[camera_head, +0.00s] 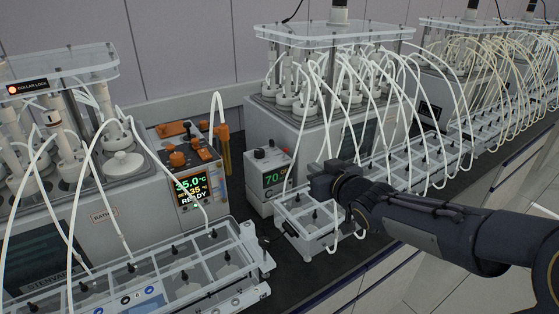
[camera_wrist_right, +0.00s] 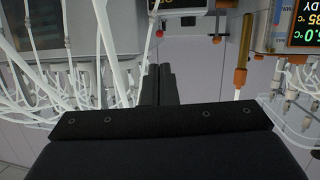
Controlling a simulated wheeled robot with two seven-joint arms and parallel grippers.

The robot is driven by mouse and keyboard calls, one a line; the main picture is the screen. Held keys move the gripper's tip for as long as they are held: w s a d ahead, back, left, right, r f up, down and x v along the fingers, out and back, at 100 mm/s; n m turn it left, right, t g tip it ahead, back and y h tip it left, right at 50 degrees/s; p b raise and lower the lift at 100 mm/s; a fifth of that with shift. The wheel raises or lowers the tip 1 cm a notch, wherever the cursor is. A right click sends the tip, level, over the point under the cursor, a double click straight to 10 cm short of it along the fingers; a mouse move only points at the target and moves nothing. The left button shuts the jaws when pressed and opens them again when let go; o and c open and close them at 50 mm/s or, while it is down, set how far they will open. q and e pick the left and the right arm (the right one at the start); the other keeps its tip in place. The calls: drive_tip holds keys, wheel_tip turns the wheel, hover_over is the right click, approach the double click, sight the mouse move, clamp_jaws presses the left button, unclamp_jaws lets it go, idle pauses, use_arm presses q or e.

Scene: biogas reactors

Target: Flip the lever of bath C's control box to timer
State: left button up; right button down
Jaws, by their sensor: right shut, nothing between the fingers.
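My right gripper (camera_head: 322,182) is just right of this box, above a clear bottle tray. Its fingers are together and empty, as the right wrist view shows (camera_wrist_right: 157,84). The middle bath (camera_head: 300,140) rises behind the gripper. My left gripper is not in view.
The left bath (camera_head: 95,235) carries a display (camera_head: 190,187) reading 35.0 °C and READY. Clear trays (camera_head: 262,262) line the bench front. Many white tubes arch from the baths to the trays, close around my right gripper. An orange-handled probe (camera_head: 223,150) stands left of the box.

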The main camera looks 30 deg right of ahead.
drive_tip(key=p, duration=0.2)
approach(287, 151)
drive_tip(key=x, duration=0.7)
drive_tip(key=shift+s+b, duration=0.1)
drive_tip(key=shift+b, duration=0.2)
drive_tip(key=shift+r, duration=0.1)
